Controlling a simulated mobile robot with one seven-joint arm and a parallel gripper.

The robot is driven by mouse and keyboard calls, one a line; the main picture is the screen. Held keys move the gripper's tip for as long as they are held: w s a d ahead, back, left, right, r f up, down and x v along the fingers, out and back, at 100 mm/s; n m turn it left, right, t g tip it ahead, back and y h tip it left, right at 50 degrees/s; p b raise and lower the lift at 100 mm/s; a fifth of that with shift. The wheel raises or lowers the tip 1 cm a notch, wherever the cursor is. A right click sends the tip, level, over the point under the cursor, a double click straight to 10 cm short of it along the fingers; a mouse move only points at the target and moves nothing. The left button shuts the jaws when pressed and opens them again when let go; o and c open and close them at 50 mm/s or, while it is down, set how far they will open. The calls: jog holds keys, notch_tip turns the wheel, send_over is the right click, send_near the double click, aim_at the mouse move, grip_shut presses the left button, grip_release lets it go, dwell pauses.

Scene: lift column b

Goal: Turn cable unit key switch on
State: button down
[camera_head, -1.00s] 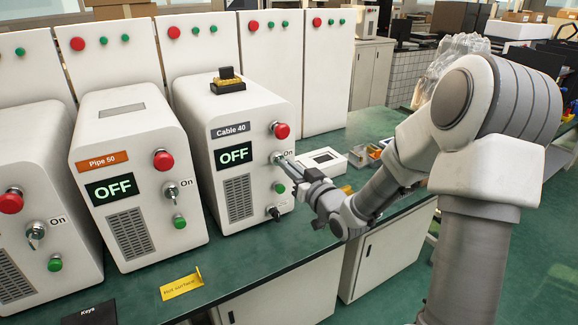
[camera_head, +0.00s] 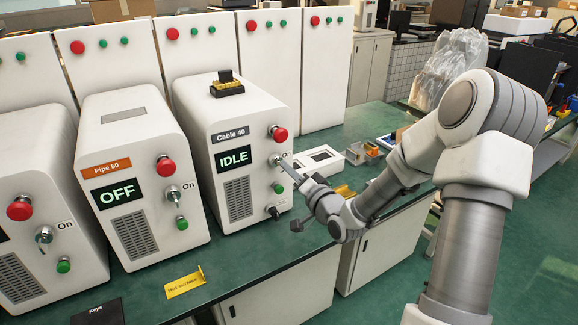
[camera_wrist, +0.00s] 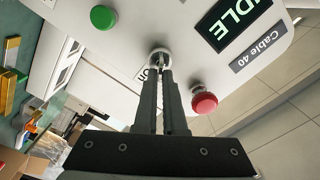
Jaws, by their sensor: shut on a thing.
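The cable unit (camera_head: 238,112) is a white box labelled "Cable 40" on the green bench. Its display (camera_head: 233,158) reads "IDLE"; in the wrist view the display (camera_wrist: 228,20) appears turned over. The key switch (camera_head: 276,160) sits on its front between a red button (camera_head: 279,133) and a green button (camera_head: 278,188). My gripper (camera_head: 290,170) reaches it from the right. In the wrist view my gripper (camera_wrist: 160,75) has its long fingers together on the key (camera_wrist: 160,58) in the switch. The fingertips hide most of the key.
The "Pipe 50" unit (camera_head: 140,170) stands to the left with "OFF" on its display. A yellow "Hot surface" sign (camera_head: 185,284) is at the bench's front edge. A small white box (camera_head: 318,160) and small trays lie right of the cable unit.

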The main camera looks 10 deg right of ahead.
jog(key=shift+m, duration=0.6)
jog(key=c, duration=1)
grip_release()
jog(key=p+v, duration=0.9)
jog(key=v, duration=0.8)
jog(key=shift+s, duration=0.15)
